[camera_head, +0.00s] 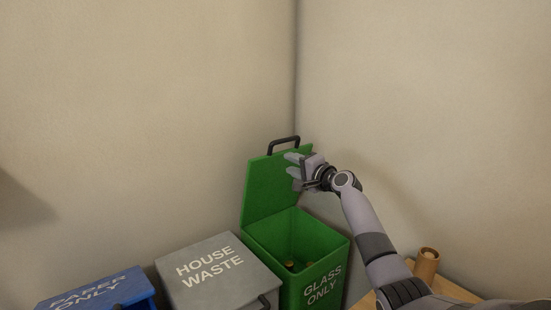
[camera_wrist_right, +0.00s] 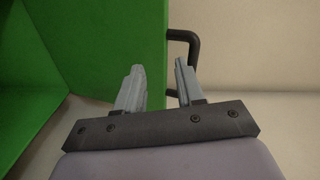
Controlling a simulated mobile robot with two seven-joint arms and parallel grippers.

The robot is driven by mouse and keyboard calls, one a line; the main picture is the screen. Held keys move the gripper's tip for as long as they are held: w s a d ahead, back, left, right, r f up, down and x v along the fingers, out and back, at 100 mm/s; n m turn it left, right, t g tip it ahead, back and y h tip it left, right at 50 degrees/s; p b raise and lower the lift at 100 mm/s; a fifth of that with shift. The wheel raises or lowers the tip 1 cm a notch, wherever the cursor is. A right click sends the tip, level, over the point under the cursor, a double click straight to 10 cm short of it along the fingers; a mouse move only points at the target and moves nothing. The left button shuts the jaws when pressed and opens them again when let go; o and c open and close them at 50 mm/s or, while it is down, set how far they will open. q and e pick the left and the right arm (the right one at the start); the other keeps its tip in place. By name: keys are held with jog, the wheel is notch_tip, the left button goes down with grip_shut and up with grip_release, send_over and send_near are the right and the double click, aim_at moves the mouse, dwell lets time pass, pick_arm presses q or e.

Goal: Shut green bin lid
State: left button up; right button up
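The green bin (camera_head: 318,285), marked "GLASS ONLY", stands in the corner with its lid (camera_head: 265,188) raised upright at the back. A black handle (camera_head: 284,144) sits on the lid's top edge. My right gripper (camera_head: 290,164) is at the upper right of the lid, below the handle. In the right wrist view its two fingers (camera_wrist_right: 160,85) are apart with nothing between them. The green lid (camera_wrist_right: 108,45) is on the left there, and the black handle (camera_wrist_right: 190,50) is just beyond the fingertips. My left gripper is not in view.
The grey "HOUSE WASTE" bin (camera_head: 222,278) and the blue "PAPER ONLY" bin (camera_head: 105,293) stand to the left with lids shut. A brown cylinder (camera_head: 427,264) stands on a wooden surface at the lower right. Walls close off the back and right.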

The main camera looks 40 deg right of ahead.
aim_at(286, 141)
jog(key=w+d+r+b, duration=0.1)
jog(key=w, duration=0.1)
jog(key=w+d+r+m+b, duration=0.1)
jog(key=w+r, duration=0.1)
jog(key=w+d+r+m+t+b, duration=0.1)
jog(key=w, duration=0.2)
jog(key=shift+d+r+b, duration=0.2)
jog(key=shift+d+b, duration=0.1)
jog(key=shift+w+r, duration=0.1)
jog(key=shift+w, duration=0.1)
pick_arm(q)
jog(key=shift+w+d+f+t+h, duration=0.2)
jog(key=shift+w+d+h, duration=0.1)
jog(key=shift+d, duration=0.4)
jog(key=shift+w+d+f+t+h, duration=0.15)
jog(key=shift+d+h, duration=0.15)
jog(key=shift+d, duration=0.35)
pick_arm(e)
jog(key=shift+w, duration=0.1)
jog(key=shift+c, duration=0.3)
grip_shut()
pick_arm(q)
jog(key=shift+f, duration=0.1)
